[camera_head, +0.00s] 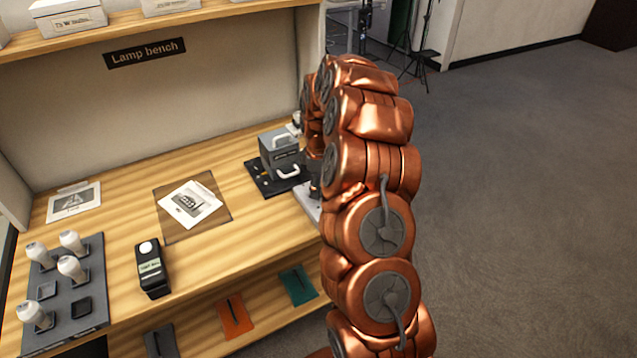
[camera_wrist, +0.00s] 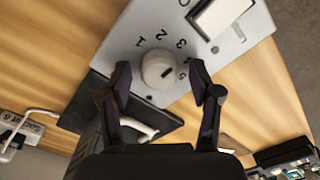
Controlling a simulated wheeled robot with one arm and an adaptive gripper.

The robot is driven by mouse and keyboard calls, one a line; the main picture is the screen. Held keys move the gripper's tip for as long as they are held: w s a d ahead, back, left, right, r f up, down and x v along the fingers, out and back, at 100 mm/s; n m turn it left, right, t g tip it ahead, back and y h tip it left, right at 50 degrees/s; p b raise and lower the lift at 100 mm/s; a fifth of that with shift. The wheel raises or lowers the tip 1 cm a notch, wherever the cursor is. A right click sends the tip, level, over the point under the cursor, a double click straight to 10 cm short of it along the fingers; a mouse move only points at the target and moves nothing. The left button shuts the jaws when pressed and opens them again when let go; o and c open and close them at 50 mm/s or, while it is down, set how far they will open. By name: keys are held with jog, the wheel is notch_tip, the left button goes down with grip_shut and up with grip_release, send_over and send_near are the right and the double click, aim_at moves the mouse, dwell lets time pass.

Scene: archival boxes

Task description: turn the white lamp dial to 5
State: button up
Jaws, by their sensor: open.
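The white lamp dial (camera_wrist: 154,68) sits on a light grey panel (camera_wrist: 125,50) with numbers 1 to 5 printed around it. A short dark mark on the dial lies on the side towards 4 and 5; I cannot tell exactly which number it points at. My gripper (camera_wrist: 160,72) is open, its two fingers on either side of the dial with visible gaps. I cannot tell how high the fingertips are above the panel. In the head view my arm hides the dial and gripper; only a panel edge (camera_head: 308,201) shows.
A white rocker switch (camera_wrist: 222,14) is on the same panel. A grey box with a handle (camera_head: 280,152) stands on a dark mat beside it. A black device with a white button (camera_head: 152,268), papers (camera_head: 190,204) and a bulb tray (camera_head: 92,262) are further left on the bench.

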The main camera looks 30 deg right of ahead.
jog(key=shift+f, duration=0.15)
jog(key=c, duration=1.1)
jog(key=shift+c, duration=0.2)
